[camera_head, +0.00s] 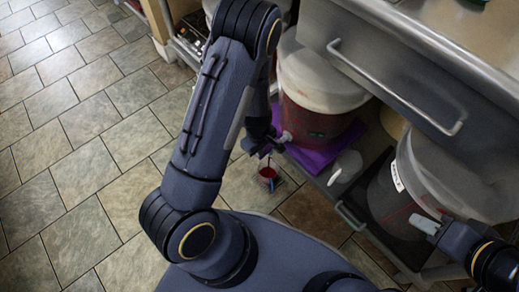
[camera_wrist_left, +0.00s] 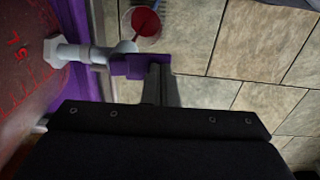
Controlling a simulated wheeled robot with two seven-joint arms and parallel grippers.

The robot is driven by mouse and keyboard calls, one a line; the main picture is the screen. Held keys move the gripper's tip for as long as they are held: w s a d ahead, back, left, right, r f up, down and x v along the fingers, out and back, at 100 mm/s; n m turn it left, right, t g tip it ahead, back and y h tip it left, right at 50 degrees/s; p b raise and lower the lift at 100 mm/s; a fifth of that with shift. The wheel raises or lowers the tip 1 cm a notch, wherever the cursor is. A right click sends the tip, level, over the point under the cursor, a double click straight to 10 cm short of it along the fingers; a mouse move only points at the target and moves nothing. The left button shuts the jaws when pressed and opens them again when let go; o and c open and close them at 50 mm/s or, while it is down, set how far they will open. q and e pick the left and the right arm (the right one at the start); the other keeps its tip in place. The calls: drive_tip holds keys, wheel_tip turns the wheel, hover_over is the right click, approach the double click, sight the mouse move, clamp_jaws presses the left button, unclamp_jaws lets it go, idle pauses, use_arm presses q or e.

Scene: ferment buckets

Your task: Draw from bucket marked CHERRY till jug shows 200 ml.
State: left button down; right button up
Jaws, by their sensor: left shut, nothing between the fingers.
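A bucket with dark red contents (camera_head: 318,112) and a whitish top stands on a purple mat (camera_head: 318,155). Its white spigot (camera_wrist_left: 85,51) sticks out of the wall, with a purple piece, apparently the tap lever (camera_wrist_left: 128,67). My left gripper (camera_head: 272,145) is at this spigot, shut and empty; in the wrist view its fingertips (camera_wrist_left: 158,72) are at the purple piece, contact unclear. A clear jug (camera_head: 268,173) holding red liquid (camera_wrist_left: 145,21) is below the spigot; its scale is unreadable. My right gripper (camera_head: 425,224) is by another bucket (camera_head: 440,175), its jaw gap unclear. No CHERRY marking is legible.
A metal counter with a drawer handle (camera_head: 395,88) overhangs the buckets. A white round object (camera_head: 346,166) lies between the buckets. A small white label (camera_head: 397,176) on the right bucket is unreadable. The tiled floor (camera_head: 80,150) at the left is clear.

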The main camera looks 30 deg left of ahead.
idle(0.5)
use_arm(q)
drive_tip(key=shift+r+p, duration=0.8)
drive_tip(key=shift+r, duration=0.05)
use_arm(e)
drive_tip(key=shift+r, duration=0.8)
